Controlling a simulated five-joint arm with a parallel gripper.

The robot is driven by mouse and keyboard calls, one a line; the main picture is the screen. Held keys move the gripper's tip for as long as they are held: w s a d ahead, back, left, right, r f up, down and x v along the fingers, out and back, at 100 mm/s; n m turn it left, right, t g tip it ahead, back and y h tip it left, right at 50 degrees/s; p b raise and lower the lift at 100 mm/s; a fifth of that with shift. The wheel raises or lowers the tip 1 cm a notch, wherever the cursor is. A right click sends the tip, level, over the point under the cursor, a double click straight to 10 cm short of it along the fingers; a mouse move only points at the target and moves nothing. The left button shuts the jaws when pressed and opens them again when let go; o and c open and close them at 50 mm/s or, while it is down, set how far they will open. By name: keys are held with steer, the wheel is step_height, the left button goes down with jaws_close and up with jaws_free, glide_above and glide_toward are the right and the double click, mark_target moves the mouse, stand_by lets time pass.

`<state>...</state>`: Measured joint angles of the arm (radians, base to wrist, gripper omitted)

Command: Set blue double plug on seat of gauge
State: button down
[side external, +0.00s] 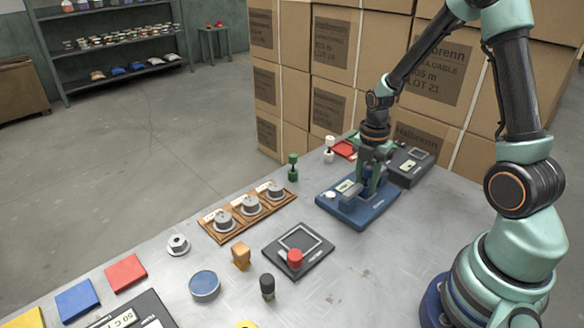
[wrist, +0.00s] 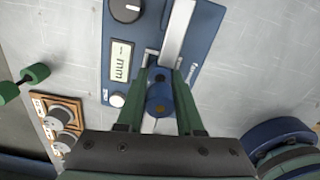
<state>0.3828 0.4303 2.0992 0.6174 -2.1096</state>
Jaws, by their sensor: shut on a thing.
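The gauge (side external: 372,214) is a flat blue block with a small display, on the metal table right of the middle in the side view. In the wrist view the gauge (wrist: 118,78) shows its mm display, a dark knob and a white button. My gripper (side external: 366,182) points down over it, its green fingers (wrist: 160,80) shut on the blue double plug (wrist: 159,103). In the wrist view I see the plug's round blue end between the fingers, above the gauge's lower end. The fingers hide most of the plug and the seat. I cannot tell whether the plug touches the seat.
Stacked cartons (side external: 283,80) stand behind the table.

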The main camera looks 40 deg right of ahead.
steer(key=shift+f, duration=0.25)
steer(key=c, duration=0.5)
jaws_free()
steer(key=shift+c, duration=0.2)
steer(key=shift+r, duration=0.1)
step_height(320, 180, up, 12)
steer(key=shift+f, duration=0.1)
steer(key=shift+a+r, duration=0.2)
steer(key=shift+r, duration=0.3)
steer(key=s+a+r+m+t, duration=0.2)
steer(key=a+r+m, duration=0.2)
steer(key=m, duration=0.6)
steer(key=s+a+r+m+t, duration=0.3)
steer(key=a+r+m, duration=0.1)
steer(key=a+m, duration=0.5)
steer(key=shift+r+m+t, duration=0.25)
steer(key=shift+m+t, duration=0.05)
steer(key=shift+m, duration=0.1)
